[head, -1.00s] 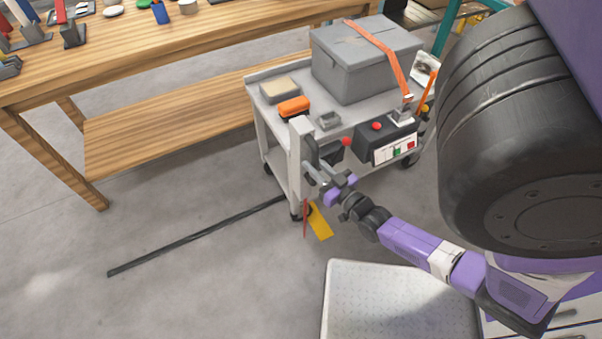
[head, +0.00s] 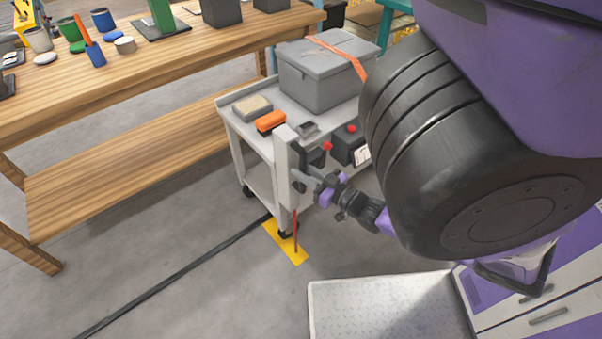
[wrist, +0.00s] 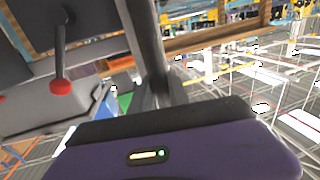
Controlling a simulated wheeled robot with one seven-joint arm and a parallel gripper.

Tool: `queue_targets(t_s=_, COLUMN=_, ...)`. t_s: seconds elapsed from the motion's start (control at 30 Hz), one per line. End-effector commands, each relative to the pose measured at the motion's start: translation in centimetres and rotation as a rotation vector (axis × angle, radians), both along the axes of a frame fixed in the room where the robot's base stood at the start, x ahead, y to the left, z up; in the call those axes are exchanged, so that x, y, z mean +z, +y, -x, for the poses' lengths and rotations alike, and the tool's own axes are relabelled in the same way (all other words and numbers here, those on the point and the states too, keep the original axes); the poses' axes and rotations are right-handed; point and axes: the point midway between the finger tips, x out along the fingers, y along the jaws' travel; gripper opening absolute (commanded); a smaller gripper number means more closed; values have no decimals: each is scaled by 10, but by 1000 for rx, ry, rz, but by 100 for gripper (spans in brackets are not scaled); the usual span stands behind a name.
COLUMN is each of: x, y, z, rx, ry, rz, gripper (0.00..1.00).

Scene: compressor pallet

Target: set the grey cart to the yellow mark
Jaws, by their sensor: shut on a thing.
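The grey cart (head: 237,108) stands in the middle of the head view, beside the wooden bench. A yellow mark (head: 284,240) lies on the floor at the cart's near end. One dark caster is over the mark or at its edge, and a thin red upright piece stands in front of it. My gripper (head: 306,177) is shut on the cart's handle at its near end. The wrist view shows a grey bar (wrist: 150,50) running to the jaws, with a red knob (wrist: 61,88) to the left. My arm and the cart hide part of the far side.
A lidded grey box (head: 325,75) with an orange strap, an orange case (head: 270,121) and a beige block ride on the cart. The wooden bench (head: 130,85) runs along the left. A dark strip (head: 180,275) crosses the floor. A pale textured platform (head: 380,305) is at the bottom.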

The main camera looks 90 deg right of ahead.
Motion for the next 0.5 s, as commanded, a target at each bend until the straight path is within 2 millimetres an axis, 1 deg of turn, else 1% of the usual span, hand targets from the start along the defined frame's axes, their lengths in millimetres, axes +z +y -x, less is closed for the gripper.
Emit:
queue_targets(t_s=0.23, x=1, y=-2, z=2, rx=-6, ry=-1, rz=1, gripper=0)
queue_targets(t_s=0.27, x=1, y=-2, z=2, rx=-6, ry=-1, rz=1, gripper=26)
queue_targets(t_s=0.33, x=1, y=-2, z=2, rx=-6, ry=-1, rz=1, gripper=39)
queue_targets(t_s=0.37, x=1, y=-2, z=2, rx=-6, ry=-1, rz=1, gripper=43)
queue_targets(t_s=0.5, x=1, y=-1, z=1, rx=-5, ry=-1, rz=1, gripper=43)
